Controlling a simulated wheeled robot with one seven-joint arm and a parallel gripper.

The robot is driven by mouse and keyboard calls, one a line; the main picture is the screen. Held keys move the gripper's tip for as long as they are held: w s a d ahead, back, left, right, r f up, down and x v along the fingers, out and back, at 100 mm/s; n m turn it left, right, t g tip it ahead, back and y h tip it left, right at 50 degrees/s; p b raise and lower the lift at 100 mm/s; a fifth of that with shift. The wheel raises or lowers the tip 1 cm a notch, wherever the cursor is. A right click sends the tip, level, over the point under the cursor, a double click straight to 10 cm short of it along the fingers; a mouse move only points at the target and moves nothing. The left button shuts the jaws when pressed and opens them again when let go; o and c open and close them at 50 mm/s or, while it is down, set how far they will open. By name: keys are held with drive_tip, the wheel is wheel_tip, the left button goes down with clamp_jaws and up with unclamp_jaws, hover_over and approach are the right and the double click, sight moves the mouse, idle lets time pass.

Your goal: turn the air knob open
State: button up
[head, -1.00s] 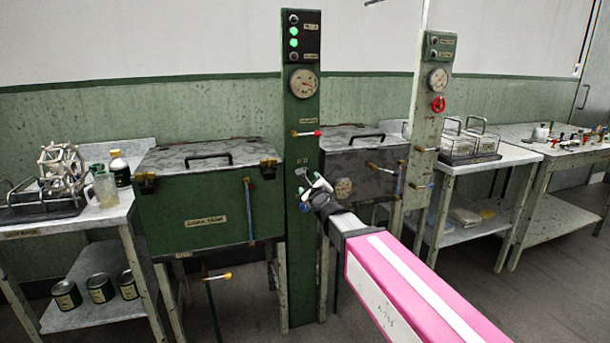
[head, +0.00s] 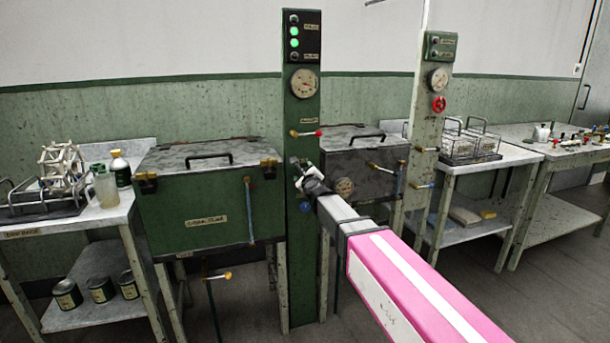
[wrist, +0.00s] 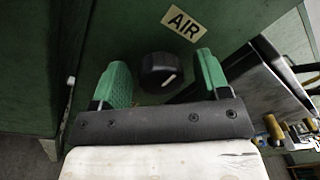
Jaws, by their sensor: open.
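The air knob (wrist: 160,72) is a round black knob with a white pointer line, on the green column under an AIR label (wrist: 184,24) in the wrist view. In the head view my gripper (head: 303,175) is at the green column (head: 302,260) and hides the knob.
A green tank (head: 210,210) stands to the left and a grey-topped basin (head: 360,160) to the right. A second column (head: 425,130) carries a red handwheel (head: 438,104).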

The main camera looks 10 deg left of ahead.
drive_tip(key=c, duration=0.9)
drive_tip(key=n, duration=0.4)
drive_tip(key=shift+n+y, duration=0.3)
drive_tip(key=shift+n, duration=0.1)
drive_tip(key=n, duration=0.4)
drive_tip(key=shift+n, duration=0.4)
drive_tip(key=n+y, duration=0.1)
drive_tip(key=n, duration=0.4)
drive_tip(key=shift+f, duration=0.1)
drive_tip(key=shift+n+y, duration=0.3)
drive_tip(key=shift+n, duration=1.9)
